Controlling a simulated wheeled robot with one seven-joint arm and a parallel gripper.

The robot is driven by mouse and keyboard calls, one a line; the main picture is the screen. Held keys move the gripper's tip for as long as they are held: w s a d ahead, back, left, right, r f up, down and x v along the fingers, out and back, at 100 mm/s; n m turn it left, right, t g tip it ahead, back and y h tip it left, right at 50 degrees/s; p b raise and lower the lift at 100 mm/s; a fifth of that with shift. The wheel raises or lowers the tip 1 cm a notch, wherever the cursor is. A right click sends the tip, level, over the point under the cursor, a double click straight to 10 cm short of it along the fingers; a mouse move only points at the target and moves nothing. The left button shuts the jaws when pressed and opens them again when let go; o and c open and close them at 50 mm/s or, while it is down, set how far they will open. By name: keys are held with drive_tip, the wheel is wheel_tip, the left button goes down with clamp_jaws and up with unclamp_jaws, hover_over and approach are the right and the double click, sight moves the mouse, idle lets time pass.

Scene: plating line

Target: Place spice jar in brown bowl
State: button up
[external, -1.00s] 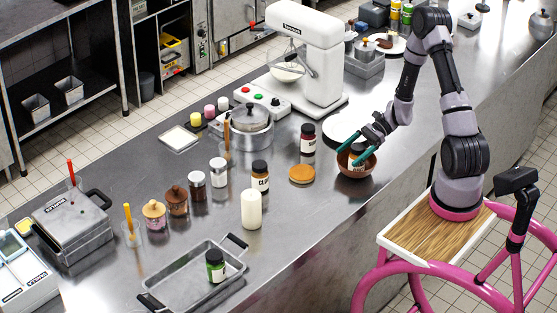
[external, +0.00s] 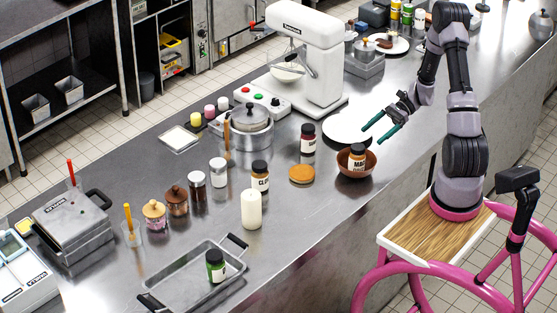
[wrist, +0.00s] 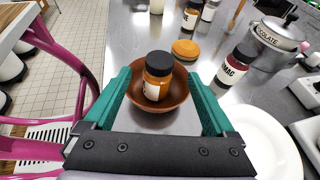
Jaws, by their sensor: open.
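The brown bowl (external: 371,167) stands on the steel counter near its front edge. A spice jar (external: 357,157) with a black lid, orange-brown contents and a white label sits upright inside it. In the wrist view the jar (wrist: 158,76) is in the bowl (wrist: 176,97), between and beyond my fingers. My gripper (external: 372,133) is open and empty, raised above and behind the bowl, apart from the jar. Its two green fingers show in the wrist view (wrist: 163,100), spread wide.
A white plate (external: 345,127) lies behind the bowl. A dark red jar (external: 308,139) and an orange-brown round lid (external: 302,174) are to the left. A white candle-like cylinder (external: 251,210), several jars and a metal tray (external: 178,291) stand further left. The counter front is partly clear.

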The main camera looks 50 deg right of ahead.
drive_tip(key=s+a+r+n+t+h, duration=0.1)
drive_tip(key=s+a+r+n+h, duration=0.2)
drive_tip(key=r, duration=0.6)
drive_tip(key=s+a+r+n+t+h, duration=0.1)
drive_tip(key=s+a+r+n+h, duration=0.3)
drive_tip(key=r+n, duration=0.4)
drive_tip(key=s+a+r+n+t+h, duration=0.2)
drive_tip(key=s+a+r+n+h, duration=0.2)
drive_tip(key=s+r, duration=0.3)
wheel_tip(320, 180, up, 5)
drive_tip(key=shift+a+n, duration=0.65)
drive_tip(key=shift+n, duration=0.05)
